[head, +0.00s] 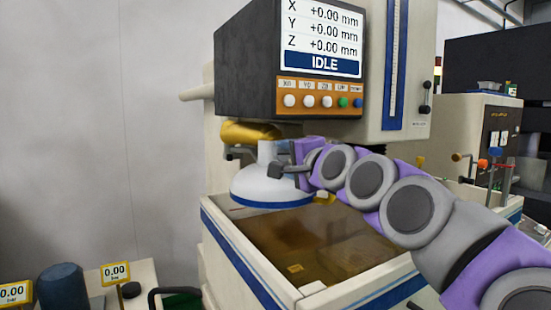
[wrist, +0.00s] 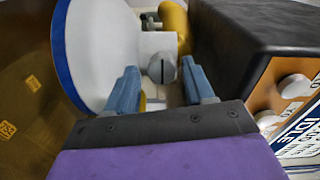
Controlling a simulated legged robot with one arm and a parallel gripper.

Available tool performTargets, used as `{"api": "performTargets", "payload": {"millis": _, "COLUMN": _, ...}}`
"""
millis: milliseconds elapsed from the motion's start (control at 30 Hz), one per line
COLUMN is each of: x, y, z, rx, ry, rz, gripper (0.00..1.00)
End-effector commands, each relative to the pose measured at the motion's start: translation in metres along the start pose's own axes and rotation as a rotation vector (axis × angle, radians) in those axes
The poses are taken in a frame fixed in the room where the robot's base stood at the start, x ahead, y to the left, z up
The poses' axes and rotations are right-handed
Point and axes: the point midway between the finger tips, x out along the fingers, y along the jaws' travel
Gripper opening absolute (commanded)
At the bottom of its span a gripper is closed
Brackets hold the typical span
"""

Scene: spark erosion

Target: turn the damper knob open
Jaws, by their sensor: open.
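The damper knob (wrist: 162,68) is a grey round knob with a dark slot, on the white neck of the extraction hood (wrist: 97,45). In the wrist view it shows between and beyond the two blue-grey fingers of my gripper (wrist: 159,66). My gripper is open, and I see no clear contact with the knob. In the head view my gripper (head: 279,159) is beside the neck of the white, blue-rimmed hood (head: 265,187). The knob is not clearly visible there.
A yellow duct (head: 248,132) runs behind the hood. The display box (head: 245,75) reading IDLE hangs just above my gripper. The tank (head: 260,240) with brownish liquid lies below. A bench with gauges (head: 116,273) stands at lower left.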

Motion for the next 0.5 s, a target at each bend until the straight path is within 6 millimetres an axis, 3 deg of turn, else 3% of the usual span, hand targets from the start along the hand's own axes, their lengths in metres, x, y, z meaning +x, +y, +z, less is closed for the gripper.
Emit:
{"api": "performTargets", "payload": {"millis": 233, "x": 0.029, "y": 0.001, "z": -0.006, "rx": 0.004, "ry": 0.001, "rz": -0.003, "gripper": 0.53}}
{"api": "performTargets", "payload": {"millis": 500, "x": 0.056, "y": -0.001, "z": 0.002, "rx": -0.001, "ry": 0.000, "rz": -0.001, "gripper": 0.53}}
